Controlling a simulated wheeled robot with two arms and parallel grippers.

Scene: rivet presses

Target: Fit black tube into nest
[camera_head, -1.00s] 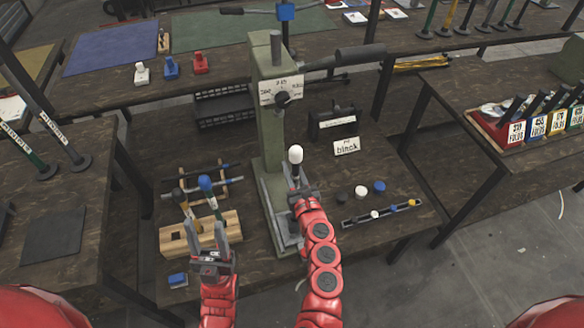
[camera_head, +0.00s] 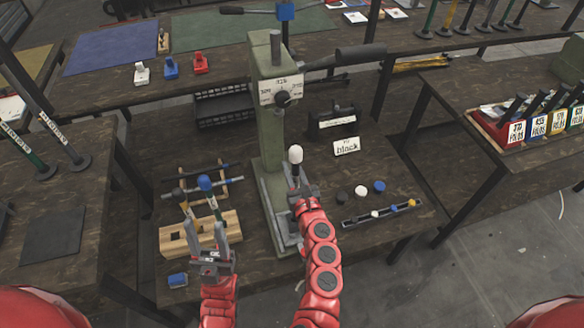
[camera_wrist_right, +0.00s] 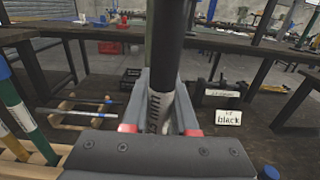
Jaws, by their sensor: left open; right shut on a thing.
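The black tube (camera_wrist_right: 172,42) stands upright in my right gripper, with a white lettered label low on it in the right wrist view. In the head view its white cap (camera_head: 295,154) shows above my right gripper (camera_head: 303,192), in front of the press column. My right gripper is shut on the tube, its red-padded fingers (camera_wrist_right: 160,130) on either side. The tube's lower end and the nest are hidden behind my gripper and arm, so I cannot tell whether they touch. My left gripper (camera_head: 218,236) is open and empty in front of the wooden block.
The green press (camera_head: 268,120) stands on the bench, its grey base (camera_head: 283,226) under my right arm. The wooden block (camera_head: 190,238) holds yellow and green tubes. A "black" sign (camera_head: 346,146) stands behind. Loose caps (camera_head: 361,190) and a narrow tray (camera_head: 365,217) lie to the right.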

